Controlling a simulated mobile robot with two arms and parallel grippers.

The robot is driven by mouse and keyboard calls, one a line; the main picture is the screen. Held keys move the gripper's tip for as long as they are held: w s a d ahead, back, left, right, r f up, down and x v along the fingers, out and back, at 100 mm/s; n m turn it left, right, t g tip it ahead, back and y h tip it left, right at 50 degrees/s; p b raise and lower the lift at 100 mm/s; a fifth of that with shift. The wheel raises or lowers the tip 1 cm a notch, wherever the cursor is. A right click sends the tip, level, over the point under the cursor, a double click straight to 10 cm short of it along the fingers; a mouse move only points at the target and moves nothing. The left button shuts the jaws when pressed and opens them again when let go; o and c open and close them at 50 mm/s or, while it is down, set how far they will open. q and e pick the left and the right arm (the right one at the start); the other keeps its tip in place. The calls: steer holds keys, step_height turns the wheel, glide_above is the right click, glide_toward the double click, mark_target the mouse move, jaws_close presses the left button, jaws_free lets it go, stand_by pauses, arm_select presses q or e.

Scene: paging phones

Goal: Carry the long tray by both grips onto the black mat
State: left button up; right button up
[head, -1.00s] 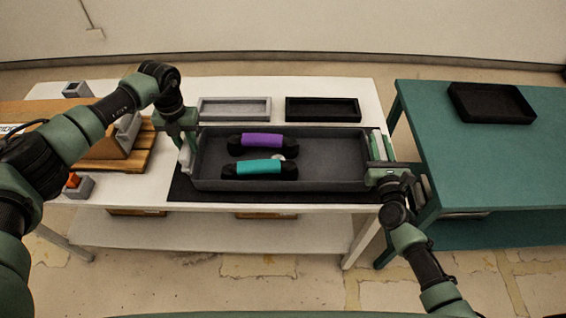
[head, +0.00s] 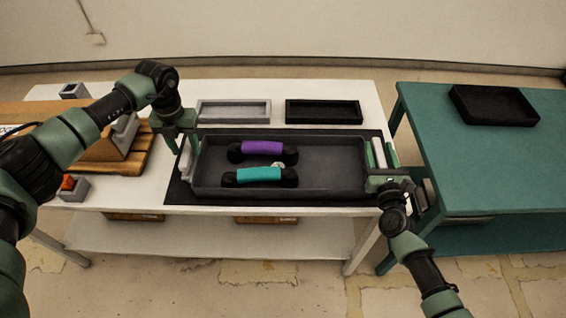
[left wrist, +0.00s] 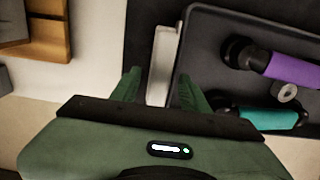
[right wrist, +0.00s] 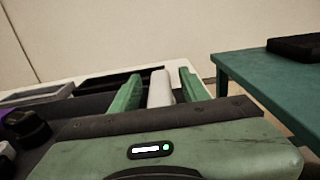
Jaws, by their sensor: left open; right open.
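The long dark grey tray (head: 335,165) rests on the black mat (head: 178,192) on the white table, with mat showing around it. It holds a purple phone handset (head: 262,147) and a teal one (head: 258,173). My left gripper (left wrist: 160,75) is open, its fingers on either side of the pale left grip (left wrist: 161,92). My right gripper (right wrist: 160,73) is open around the pale right grip (right wrist: 160,88). Both grips stand between the fingers with gaps beside them. A small round pale item (left wrist: 286,92) lies by the handsets.
A light grey tray (head: 233,101) and a black tray (head: 323,102) stand behind the mat. A teal table (head: 480,165) with another black tray (head: 494,96) is at the right. A wooden stand (head: 125,160) and a grey block with a red-orange top (head: 73,188) are at the left.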

steer(key=shift+s, duration=0.35)
steer(key=s, duration=1.1)
steer(key=shift+s, duration=0.2)
arm_select(q)
step_height(320, 180, up, 10)
